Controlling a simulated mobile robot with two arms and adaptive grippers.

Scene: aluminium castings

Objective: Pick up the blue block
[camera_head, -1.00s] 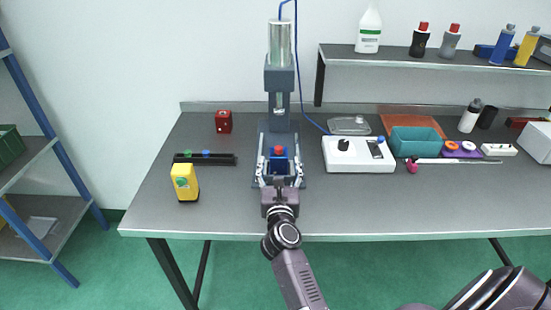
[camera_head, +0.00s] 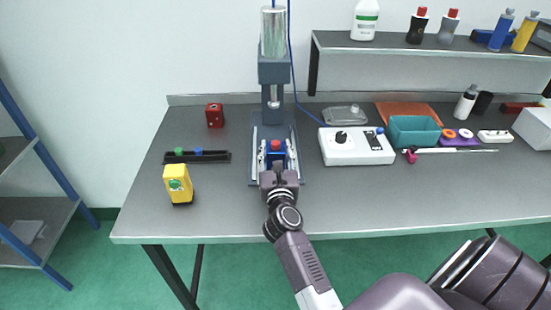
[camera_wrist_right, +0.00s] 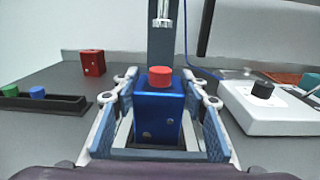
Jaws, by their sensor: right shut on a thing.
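The blue block (camera_wrist_right: 157,117) has a red round knob (camera_wrist_right: 160,77) on top. It stands upright at the base of the press (camera_head: 274,70), and in the head view it shows small (camera_head: 276,161). My right gripper (camera_head: 276,165) reaches in from the front of the bench. In the right wrist view its two fingers (camera_wrist_right: 158,125) stand on either side of the block, shut on it. The block's underside and its contact with the press base are hidden. My left gripper is in no view.
A yellow box (camera_head: 178,186), a black rack (camera_head: 196,157) and a red block (camera_head: 215,115) stand to the left. A white control box (camera_head: 357,147) and a teal bin (camera_head: 415,131) are to the right. The front right of the bench (camera_head: 400,202) is clear.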

